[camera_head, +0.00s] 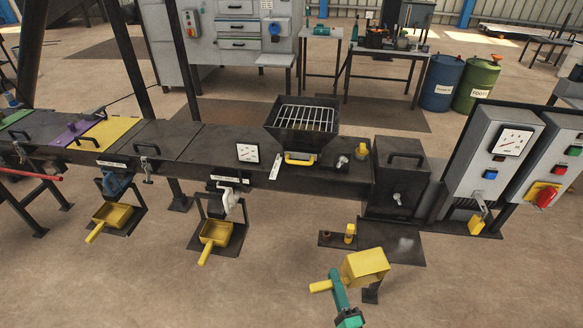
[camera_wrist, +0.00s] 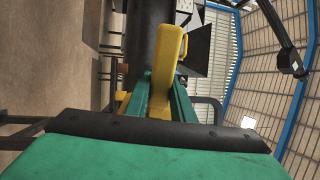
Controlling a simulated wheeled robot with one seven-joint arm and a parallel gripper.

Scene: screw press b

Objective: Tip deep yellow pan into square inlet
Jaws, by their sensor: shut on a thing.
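My gripper (camera_head: 337,279) is at the lower right of the head view, shut on the handle of a deep yellow pan (camera_head: 364,266). The pan is held in the air, well below and to the right of the inlet in the picture. In the wrist view the pan (camera_wrist: 166,62) stands beyond the green fingers (camera_wrist: 162,95), seen narrow. Its contents are not visible. The square inlet (camera_head: 304,140) is a dark flared hopper with a pale grate (camera_head: 306,118) across its top, on the long dark bench. My gripper is apart from it.
Two other yellow pans (camera_head: 114,215) (camera_head: 216,231) sit on low trays under the bench. A dark box (camera_head: 398,178) with a handle and grey control panels (camera_head: 495,150) stand right of the hopper. Small yellow-topped fittings (camera_head: 350,233) are near my gripper.

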